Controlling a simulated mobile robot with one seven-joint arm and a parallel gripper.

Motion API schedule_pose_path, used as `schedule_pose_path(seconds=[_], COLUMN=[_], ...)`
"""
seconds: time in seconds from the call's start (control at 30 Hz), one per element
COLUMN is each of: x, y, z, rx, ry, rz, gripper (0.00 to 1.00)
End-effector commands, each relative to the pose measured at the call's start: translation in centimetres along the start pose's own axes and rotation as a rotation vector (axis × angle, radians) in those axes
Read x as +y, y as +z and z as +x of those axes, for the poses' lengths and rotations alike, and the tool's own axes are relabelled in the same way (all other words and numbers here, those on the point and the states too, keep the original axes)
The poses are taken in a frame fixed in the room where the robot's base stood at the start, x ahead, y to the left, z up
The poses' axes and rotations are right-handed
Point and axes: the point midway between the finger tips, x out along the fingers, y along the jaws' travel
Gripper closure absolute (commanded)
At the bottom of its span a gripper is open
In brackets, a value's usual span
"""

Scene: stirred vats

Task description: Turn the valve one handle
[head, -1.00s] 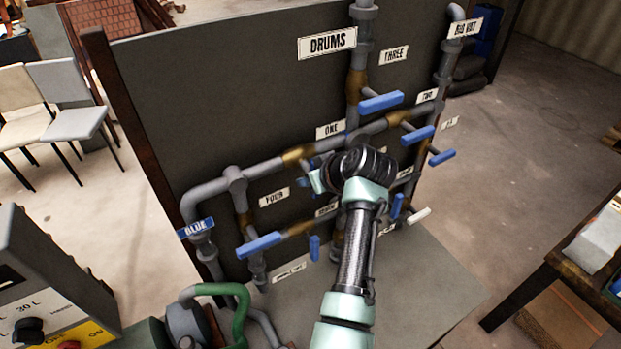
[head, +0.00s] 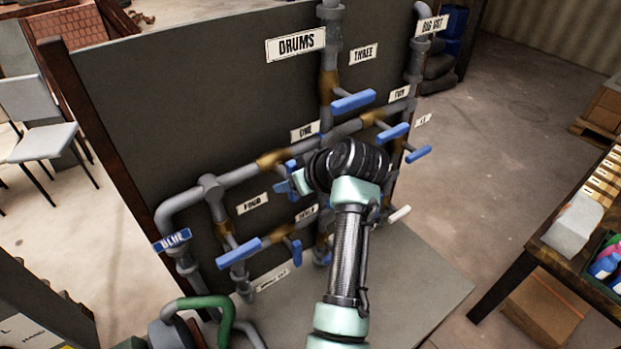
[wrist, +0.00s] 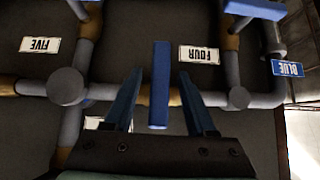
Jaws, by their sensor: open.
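The valve one handle is a blue bar (wrist: 160,85), seen in the wrist view standing between the two fingers of my gripper (wrist: 160,73). A gap shows on each side of the bar, so the jaws are open around it and not closed on it. Its brass valve body (head: 272,159) sits on the sloping grey pipe beside the ONE label (head: 304,131). In the head view my gripper (head: 288,183) is just in front of this pipe, and my wrist hides most of the handle.
The FOUR handle (head: 240,252) is below left, and it also shows at the wrist view's top (wrist: 255,10). The THREE handle (head: 352,101) and TWO handle (head: 394,132) jut out to the upper right. A table (head: 530,262) stands at right, with open floor between.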

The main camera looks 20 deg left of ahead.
Motion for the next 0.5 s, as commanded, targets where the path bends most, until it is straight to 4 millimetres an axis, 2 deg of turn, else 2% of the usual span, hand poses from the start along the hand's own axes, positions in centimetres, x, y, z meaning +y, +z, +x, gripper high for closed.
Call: schedule_pose_path(seconds=[0.3,0.5], x=[0.2,0.1], y=[0.2,0.1], z=[-6.3,-8.8], rx=[0.004,0.001], ry=[0.005,0.002], rz=[0.0,0.001], gripper=[0.44,0.44])
